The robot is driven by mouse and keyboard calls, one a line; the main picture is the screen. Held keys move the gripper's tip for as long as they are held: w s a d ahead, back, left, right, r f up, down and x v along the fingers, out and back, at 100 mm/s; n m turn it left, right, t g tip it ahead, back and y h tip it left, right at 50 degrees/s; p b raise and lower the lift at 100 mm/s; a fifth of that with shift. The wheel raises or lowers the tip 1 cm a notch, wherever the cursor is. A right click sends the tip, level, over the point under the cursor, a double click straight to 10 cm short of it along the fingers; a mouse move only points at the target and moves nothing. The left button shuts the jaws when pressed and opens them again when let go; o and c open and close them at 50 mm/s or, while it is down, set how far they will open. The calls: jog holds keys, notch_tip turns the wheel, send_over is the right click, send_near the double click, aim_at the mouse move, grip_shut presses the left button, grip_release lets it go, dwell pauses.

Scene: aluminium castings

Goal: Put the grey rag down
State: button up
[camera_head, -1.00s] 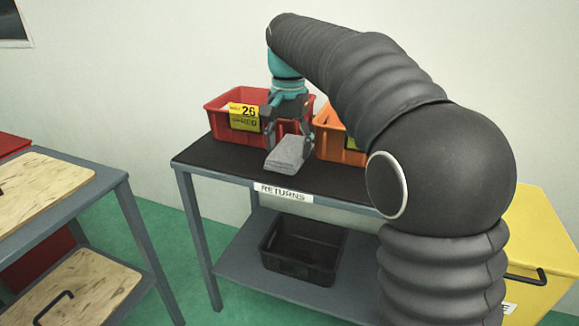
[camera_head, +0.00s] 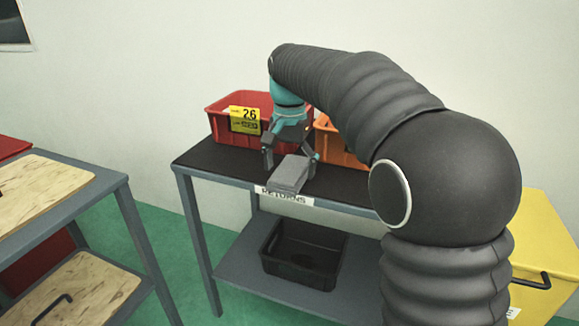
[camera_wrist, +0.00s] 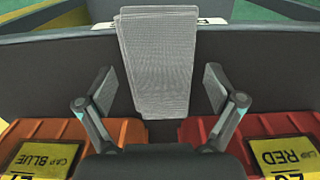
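The grey rag (camera_head: 289,173), a folded light-grey cloth, lies on the black top of the returns table (camera_head: 345,186) at its front edge. Its near end reaches over the edge and covers the top of the "RETURNS" label. In the wrist view the rag (camera_wrist: 155,60) lies between the two fingers of my gripper (camera_wrist: 160,88), with a gap on each side. My gripper (camera_head: 290,160) is open, low over the table, with its fingers to either side of the rag.
A red crate (camera_head: 225,128) labelled 26 and an orange crate (camera_head: 335,148) stand behind the rag. A black bin (camera_head: 300,275) sits on the lower shelf. A table with wooden boards (camera_head: 40,195) is at left, and a yellow container (camera_head: 545,235) is at right.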

aim_at(290, 171)
notch_tip(290, 171, up, 12)
jog(key=p, duration=0.3)
jog(key=s+d+n+t, duration=0.1)
jog(key=s+d+t, duration=0.1)
jog(key=s+d, duration=0.5)
jog(key=s+d+f+n+t, duration=0.1)
jog(key=s+d+f, duration=0.4)
jog(key=s+f, duration=0.3)
jog(key=s+d+f+n+t, duration=0.2)
jog(key=s+d+f, duration=0.2)
jog(key=s+f, duration=0.4)
jog(key=shift+s+d+t, duration=0.3)
jog(key=shift+s+d, duration=0.1)
jog(key=shift+s, duration=1.9)
jog(key=shift+c, duration=0.3)
